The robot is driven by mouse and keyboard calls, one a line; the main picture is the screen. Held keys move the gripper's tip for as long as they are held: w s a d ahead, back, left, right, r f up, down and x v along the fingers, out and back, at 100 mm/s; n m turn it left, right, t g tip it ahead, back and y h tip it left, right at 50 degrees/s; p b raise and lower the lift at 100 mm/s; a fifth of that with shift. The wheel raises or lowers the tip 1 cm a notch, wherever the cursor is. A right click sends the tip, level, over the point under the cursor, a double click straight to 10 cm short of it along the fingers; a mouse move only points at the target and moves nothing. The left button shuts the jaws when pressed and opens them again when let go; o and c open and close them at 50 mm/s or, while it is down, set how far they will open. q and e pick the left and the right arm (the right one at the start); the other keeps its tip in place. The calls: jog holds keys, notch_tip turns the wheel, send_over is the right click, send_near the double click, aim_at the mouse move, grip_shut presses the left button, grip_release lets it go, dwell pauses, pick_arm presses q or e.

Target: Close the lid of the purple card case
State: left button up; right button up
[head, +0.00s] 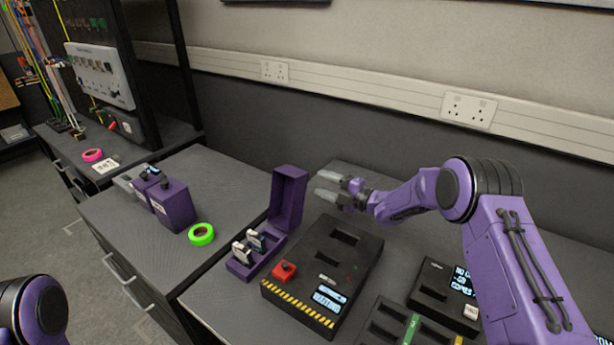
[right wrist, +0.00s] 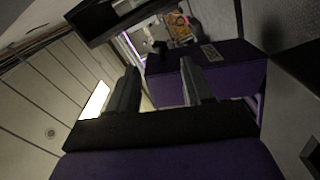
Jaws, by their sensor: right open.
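The purple card case (head: 283,239) stands open on the dark bench. Its lid (head: 288,198) stands upright at the back, and its base holds light-coloured cards (head: 249,245). My right gripper (head: 327,185) is open and empty, just right of the upper lid, with its fingers pointing left toward it. A small gap shows between them in the head view. In the right wrist view, a purple surface, likely the lid (right wrist: 225,68), lies beyond the fingers (right wrist: 158,66); I cannot tell if they touch. My left gripper is out of view.
A black box with a red button (head: 285,271) stands right of the case. A green tape roll (head: 201,234) and a closed purple box (head: 173,205) are at left. A smaller black display box (head: 441,289) and a slotted tray (head: 387,325) are at right.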

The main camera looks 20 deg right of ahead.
jog(key=p+x, duration=0.1)
jog(key=x, duration=0.5)
jog(key=shift+w+a, duration=0.15)
jog(key=shift+w, duration=0.05)
grip_shut()
